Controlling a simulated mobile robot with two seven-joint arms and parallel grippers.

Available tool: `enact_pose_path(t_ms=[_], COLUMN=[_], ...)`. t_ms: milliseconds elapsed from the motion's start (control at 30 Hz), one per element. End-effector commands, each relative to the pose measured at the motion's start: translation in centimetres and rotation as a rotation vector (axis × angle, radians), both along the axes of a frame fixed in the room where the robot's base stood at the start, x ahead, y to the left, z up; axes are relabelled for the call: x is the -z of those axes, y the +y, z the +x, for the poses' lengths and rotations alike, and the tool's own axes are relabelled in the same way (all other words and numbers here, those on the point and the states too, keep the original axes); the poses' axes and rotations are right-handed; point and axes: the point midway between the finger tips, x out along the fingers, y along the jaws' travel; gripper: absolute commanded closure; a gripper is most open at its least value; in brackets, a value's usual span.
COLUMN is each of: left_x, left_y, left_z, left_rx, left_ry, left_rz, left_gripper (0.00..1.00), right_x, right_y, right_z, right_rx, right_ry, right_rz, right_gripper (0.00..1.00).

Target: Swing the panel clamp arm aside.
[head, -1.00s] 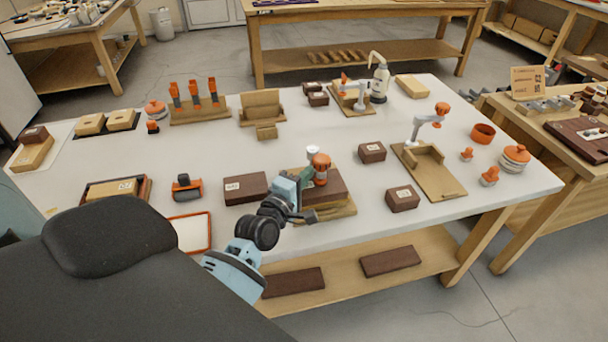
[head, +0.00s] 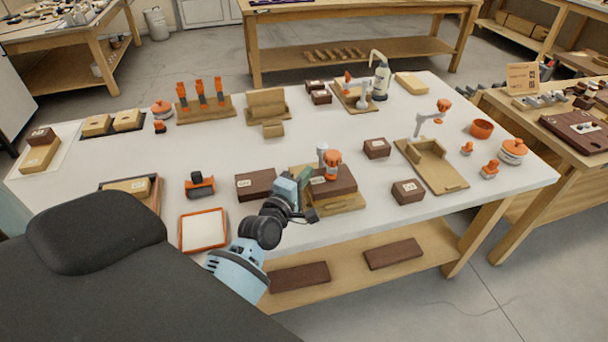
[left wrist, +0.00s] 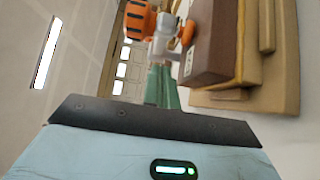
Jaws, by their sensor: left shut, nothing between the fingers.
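The panel clamp (head: 331,162) has a grey arm and an orange knob. It stands over a dark brown panel (head: 338,186) on a wooden fixture (head: 345,204) at the table's front middle. My left gripper (head: 306,176), with green fingers, is shut and empty just left of the clamp. In the left wrist view, the green fingers (left wrist: 162,84) point at the clamp's grey arm (left wrist: 166,42), with the orange knob (left wrist: 139,20) beyond. I cannot tell whether the fingers touch the arm. The brown panel (left wrist: 211,45) is to their right. My right gripper is not in view.
A dark box (head: 256,184) lies left of the fixture, and two more boxes (head: 377,148) (head: 408,191) lie to its right. Another fixture with an orange-knobbed clamp (head: 432,118) stands farther right. An orange-rimmed tray (head: 203,230) lies at the front left.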

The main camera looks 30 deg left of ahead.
Motion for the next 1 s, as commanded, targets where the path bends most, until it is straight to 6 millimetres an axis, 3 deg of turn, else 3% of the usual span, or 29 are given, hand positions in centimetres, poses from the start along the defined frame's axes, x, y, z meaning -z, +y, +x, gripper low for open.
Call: enact_pose_path(t_ms=[300, 500, 1000], left_x=[0.2, 0.2, 0.0], left_y=[-1.4, -1.9, -2.1], left_z=[-6.3, -8.8, -9.8], left_rx=[0.001, 0.0, 0.0], left_ry=[0.003, 0.003, 0.0], left_rz=[-0.001, -0.001, 0.0], left_gripper=[1.0, 1.0, 1.0], right_x=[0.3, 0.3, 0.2], right_y=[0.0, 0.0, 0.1], right_z=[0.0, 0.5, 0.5], right_rx=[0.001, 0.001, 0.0], right_ry=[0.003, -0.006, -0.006], right_rz=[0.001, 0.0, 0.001], right_gripper=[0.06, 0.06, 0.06])
